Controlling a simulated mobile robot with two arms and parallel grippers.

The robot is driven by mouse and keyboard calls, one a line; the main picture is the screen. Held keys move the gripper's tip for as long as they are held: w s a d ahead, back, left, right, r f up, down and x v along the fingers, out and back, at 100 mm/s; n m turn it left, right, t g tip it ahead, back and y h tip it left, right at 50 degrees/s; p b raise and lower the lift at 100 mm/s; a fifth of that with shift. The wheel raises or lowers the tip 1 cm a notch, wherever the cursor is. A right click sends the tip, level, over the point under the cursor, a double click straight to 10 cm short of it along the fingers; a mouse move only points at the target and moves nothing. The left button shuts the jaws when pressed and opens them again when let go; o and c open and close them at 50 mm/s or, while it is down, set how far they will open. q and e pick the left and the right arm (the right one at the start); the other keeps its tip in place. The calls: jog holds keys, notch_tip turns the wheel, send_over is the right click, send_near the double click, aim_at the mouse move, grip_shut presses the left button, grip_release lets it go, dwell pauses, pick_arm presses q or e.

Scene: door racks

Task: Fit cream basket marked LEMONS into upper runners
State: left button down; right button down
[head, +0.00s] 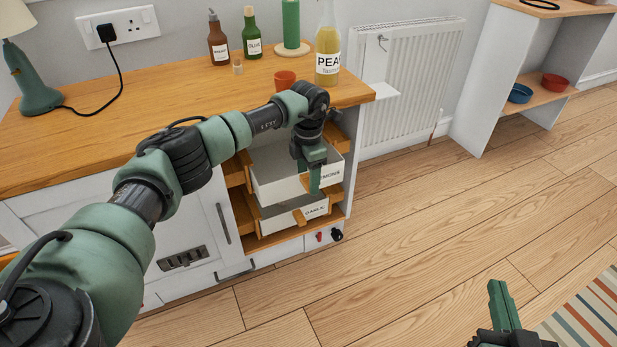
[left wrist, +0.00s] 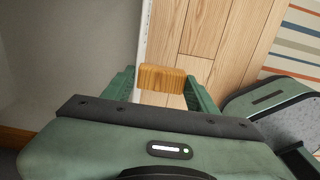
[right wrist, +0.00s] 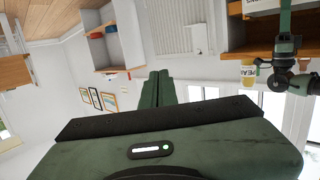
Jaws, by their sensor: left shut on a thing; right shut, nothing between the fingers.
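The cream basket marked LEMONS (head: 278,188) is in the upper bay of the open rack in the cabinet, level with the upper wooden runners (head: 236,174). My left gripper (head: 314,180) is shut on the basket's wooden front handle, hiding part of the front and label. In the left wrist view the handle (left wrist: 162,79) sits between the fingers, beside the basket's pale rim (left wrist: 142,45). How the basket's sides rest on the runners cannot be told. My right gripper (head: 502,305) is shut and empty over the floor; its closed fingers show in the right wrist view (right wrist: 158,88).
A second cream basket marked GARLIC (head: 285,218) sits in the lower bay. Bottles, a red cup (head: 285,80) and a lamp (head: 36,90) stand on the wooden worktop above. A radiator (head: 410,80) is to the right. The floor in front is clear.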

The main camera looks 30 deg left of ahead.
pick_arm(q)
jog(key=shift+w+a+b, duration=0.3)
pick_arm(e)
jog(key=shift+w+a+r+t, duration=0.15)
jog(key=shift+r+t, duration=0.3)
jog(key=shift+r, duration=0.3)
jog(key=shift+w+a+r+t, duration=0.1)
jog(key=shift+r+t, duration=0.35)
jog(key=shift+r, duration=0.25)
pick_arm(q)
jog(key=shift+w+a, duration=0.1)
jog(key=shift+a, duration=0.05)
pick_arm(e)
jog(key=shift+a+r+t+y, duration=0.1)
jog(key=shift+r+t+y, duration=0.2)
jog(key=shift+r+y, duration=0.3)
pick_arm(q)
jog(key=shift+w+a+b, duration=0.3)
jog(key=shift+a+b, duration=0.1)
jog(key=shift+b, duration=0.2)
pick_arm(e)
jog(key=shift+s+a+r+t, duration=0.15)
jog(key=shift+r+t, duration=0.45)
jog(key=shift+r, duration=0.4)
jog(key=shift+s+a+r+t, duration=0.1)
jog(key=shift+r+t, duration=0.5)
jog(key=shift+r, duration=0.4)
